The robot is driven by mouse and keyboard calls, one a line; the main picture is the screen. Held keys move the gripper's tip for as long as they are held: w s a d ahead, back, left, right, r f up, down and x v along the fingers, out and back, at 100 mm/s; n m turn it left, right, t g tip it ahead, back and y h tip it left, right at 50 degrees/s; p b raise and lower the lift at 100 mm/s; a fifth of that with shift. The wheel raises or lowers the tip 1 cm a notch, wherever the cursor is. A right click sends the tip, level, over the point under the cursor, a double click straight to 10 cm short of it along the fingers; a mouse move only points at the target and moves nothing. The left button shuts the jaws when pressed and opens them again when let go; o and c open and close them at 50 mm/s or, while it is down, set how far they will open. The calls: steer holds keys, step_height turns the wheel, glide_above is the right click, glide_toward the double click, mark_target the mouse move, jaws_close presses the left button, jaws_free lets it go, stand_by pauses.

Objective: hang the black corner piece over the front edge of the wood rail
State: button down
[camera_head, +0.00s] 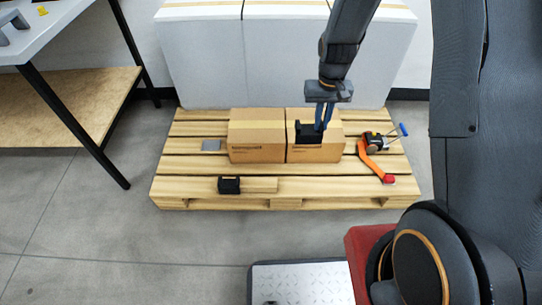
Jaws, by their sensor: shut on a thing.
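My gripper (323,125) points down over the right-hand cardboard box and is shut on a black corner piece (304,131). The piece is at the top front of that box; I cannot tell whether it touches the box. The fingers hide part of its right side. A second black piece (229,185) sits at the left end of a short light wood strip (261,185), near the pallet's front edge. This strip looks like the wood rail. My gripper is behind it and to its right.
Two cardboard boxes (256,136) stand side by side on the wooden pallet (176,177). A grey flat piece (211,145) lies left of them. An orange strap (373,169) with a ratchet lies to the right. Large white boxes (200,60) stand behind. A table is at left.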

steer(key=shift+s+a+f+b, duration=0.25)
steer(key=shift+a+f+b, duration=1.15)
steer(key=shift+a+f, duration=2.05)
steer(key=shift+s+a+f+b, duration=0.3)
steer(key=shift+a+f+b, duration=1.3)
steer(key=shift+f, duration=3.45)
steer(key=shift+s+a+f+b, duration=0.25)
steer(key=shift+a+f+b, duration=0.95)
steer(key=shift+a+f, duration=2.35)
steer(key=shift+d+f, duration=0.7)
steer(key=shift+d, duration=0.05)
steer(key=shift+s+p, duration=0.1)
steer(key=shift+p, duration=0.35)
steer(key=shift+f+b, duration=0.3)
steer(key=shift+f, duration=0.5)
steer(key=shift+f, duration=0.35)
steer(key=shift+f+b, duration=0.65)
steer(key=shift+f, duration=0.5)
